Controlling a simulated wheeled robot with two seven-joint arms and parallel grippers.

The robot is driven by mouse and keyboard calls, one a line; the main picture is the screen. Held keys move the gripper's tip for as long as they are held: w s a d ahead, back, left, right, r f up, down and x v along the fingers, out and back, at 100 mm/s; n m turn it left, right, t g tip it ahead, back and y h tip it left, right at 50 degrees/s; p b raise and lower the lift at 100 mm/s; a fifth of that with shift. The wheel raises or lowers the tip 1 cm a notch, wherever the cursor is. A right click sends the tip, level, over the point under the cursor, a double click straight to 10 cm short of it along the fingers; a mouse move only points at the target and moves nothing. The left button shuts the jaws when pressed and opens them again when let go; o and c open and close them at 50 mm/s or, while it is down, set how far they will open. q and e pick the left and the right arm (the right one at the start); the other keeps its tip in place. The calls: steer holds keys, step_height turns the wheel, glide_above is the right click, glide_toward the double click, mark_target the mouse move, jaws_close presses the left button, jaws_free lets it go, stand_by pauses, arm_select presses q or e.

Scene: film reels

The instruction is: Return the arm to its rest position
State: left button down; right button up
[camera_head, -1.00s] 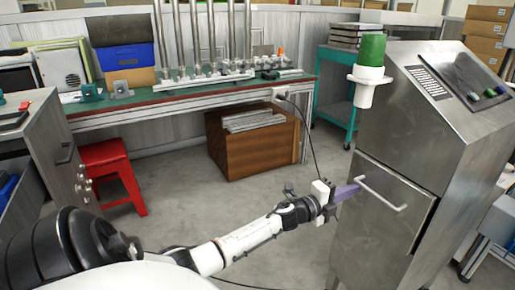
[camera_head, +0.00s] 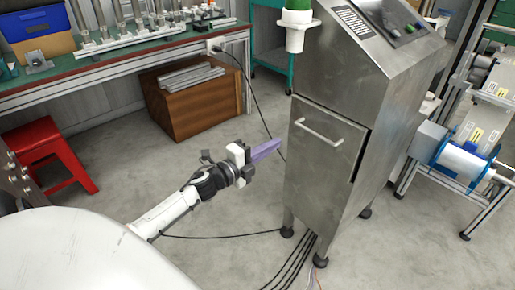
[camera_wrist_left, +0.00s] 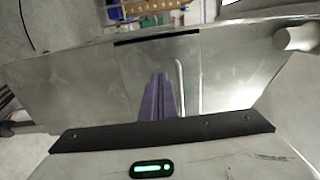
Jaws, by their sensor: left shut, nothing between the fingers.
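My left arm comes in from the left in the head view. My left gripper (camera_head: 268,149) has purple fingers that are closed together with nothing between them. It is in the air just left of the metal cabinet's front, apart from the door handle (camera_head: 319,133). In the left wrist view the purple fingers (camera_wrist_left: 158,98) point toward the steel cabinet front (camera_wrist_left: 225,75), where a bright handle bar shows beside them. My right gripper is not in any view.
The steel cabinet (camera_head: 325,165) stands on legs, with cables on the floor below it. A red stool (camera_head: 45,150), a wooden crate (camera_head: 195,105) and a workbench (camera_head: 130,48) are to the left. A rack with a blue reel (camera_head: 463,160) is at the right. Grey floor is open between.

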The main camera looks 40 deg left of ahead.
arm_select(q)
steer(key=shift+s+a, duration=0.15)
steer(key=shift+s, duration=0.85)
steer(key=shift+s+a, duration=0.1)
steer(key=shift+s, duration=0.9)
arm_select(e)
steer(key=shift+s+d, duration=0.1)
arm_select(q)
steer(key=s+d+f+n+g+p, duration=0.3)
steer(key=s+d+n, duration=0.2)
steer(key=s+d, duration=0.3)
steer(key=s+d+f+n+g+p, duration=0.3)
steer(key=s+d+n, duration=0.3)
steer(key=s+d, duration=0.2)
steer(key=s+d+f+n+g+p, duration=0.3)
steer(key=s+d+n, duration=0.3)
steer(key=s+d, duration=0.3)
steer(key=shift+s+f+p, duration=0.2)
steer(key=shift+f+p, duration=0.2)
steer(key=shift+p, duration=0.45)
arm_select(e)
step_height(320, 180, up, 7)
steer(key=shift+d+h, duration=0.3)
